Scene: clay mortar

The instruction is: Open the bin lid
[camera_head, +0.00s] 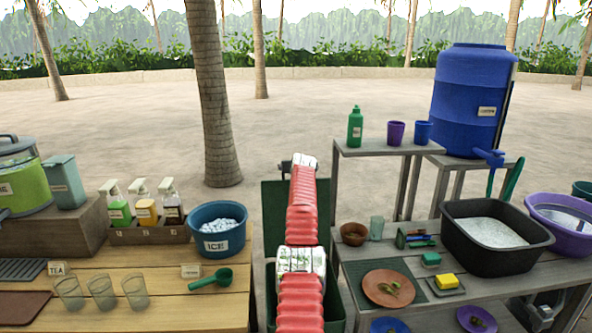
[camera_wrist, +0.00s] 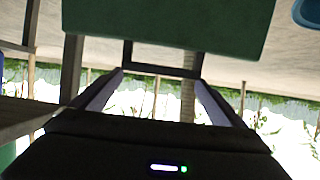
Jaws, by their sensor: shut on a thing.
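A dark green bin (camera_head: 335,300) stands in the gap between the two tables, largely hidden behind my red-sleeved arm. Its green lid (camera_head: 272,215) shows as a raised, steeply tilted panel behind my arm; its exact angle is hard to tell. My gripper (camera_head: 299,163) is at the lid's top edge. In the wrist view, which is upside down, the lid (camera_wrist: 170,22) fills the top middle, and a dark bar handle (camera_wrist: 165,62) projects from its edge. My gripper (camera_wrist: 160,75) is shut on this handle, with a finger towards each end.
The left wooden table holds a blue ice tub (camera_head: 217,229) and a green scoop (camera_head: 212,280) near the bin. The right table holds a brown bowl (camera_head: 353,234), plates and a black basin (camera_head: 497,262). A palm trunk (camera_head: 213,100) rises behind. Open sand lies beyond.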

